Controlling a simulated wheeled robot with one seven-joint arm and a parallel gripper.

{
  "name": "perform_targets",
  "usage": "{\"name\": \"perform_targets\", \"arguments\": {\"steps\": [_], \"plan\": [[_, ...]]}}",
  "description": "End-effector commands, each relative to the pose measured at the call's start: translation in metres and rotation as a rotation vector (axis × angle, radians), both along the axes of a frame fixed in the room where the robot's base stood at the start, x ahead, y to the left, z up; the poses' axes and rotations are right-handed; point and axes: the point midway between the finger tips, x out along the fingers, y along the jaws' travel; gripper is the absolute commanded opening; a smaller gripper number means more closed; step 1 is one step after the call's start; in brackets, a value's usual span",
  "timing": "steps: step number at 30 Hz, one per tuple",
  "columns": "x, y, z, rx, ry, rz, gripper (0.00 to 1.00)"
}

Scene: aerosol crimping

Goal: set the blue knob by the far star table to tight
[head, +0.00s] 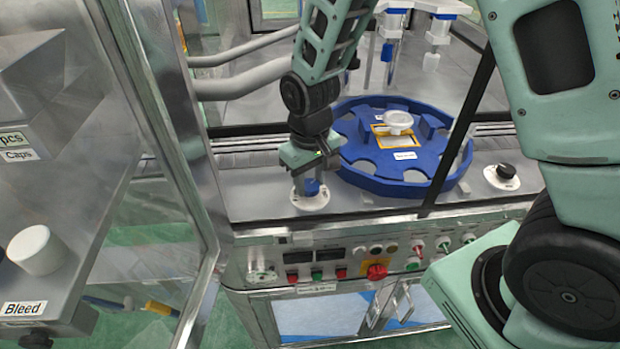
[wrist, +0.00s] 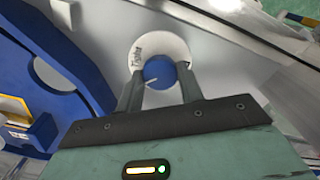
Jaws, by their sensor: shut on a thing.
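The blue knob (head: 311,188) sits on a round white dial plate (head: 310,204) on the grey machine deck, left of the blue star table (head: 410,178). My gripper (head: 309,181) reaches down over it from above. In the wrist view the two fingers (wrist: 160,84) stand on either side of the blue knob (wrist: 161,70) and are shut on it. A pale pointer line on the knob points to the lower left. The word "Tight" shows at the upper left of the white dial (wrist: 140,50). The fingers hide the dial's lower part.
A black knob (head: 506,171) on a white dial stands right of the star table. A front panel with buttons and a red knob (head: 377,271) lies below the deck. A glass door frame (head: 165,120) stands at left, with a grey box labelled "Bleed" (head: 25,308).

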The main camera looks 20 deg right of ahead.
Motion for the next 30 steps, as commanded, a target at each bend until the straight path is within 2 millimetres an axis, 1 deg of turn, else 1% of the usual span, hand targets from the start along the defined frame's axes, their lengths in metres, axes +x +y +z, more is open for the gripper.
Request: {"name": "perform_targets", "arguments": {"steps": [11,12,14,15,22,25,29,30], "plan": [[0.001,0.0,0.001,0.0,-0.002,-0.009,0.14],[0.001,0.0,0.001,0.0,-0.002,-0.008,0.4],[0.001,0.0,0.001,0.0,-0.002,-0.008,0.57],[0.001,0.0,0.001,0.0,-0.002,-0.008,0.59],[0.0,0.0,0.0,0.0,-0.001,-0.006,0.59],[0.001,0.0,0.004,0.001,-0.003,-0.006,0.59],[0.002,0.0,0.018,0.002,-0.006,-0.005,0.59],[0.002,0.0,0.025,0.003,-0.007,-0.005,0.59]]}}
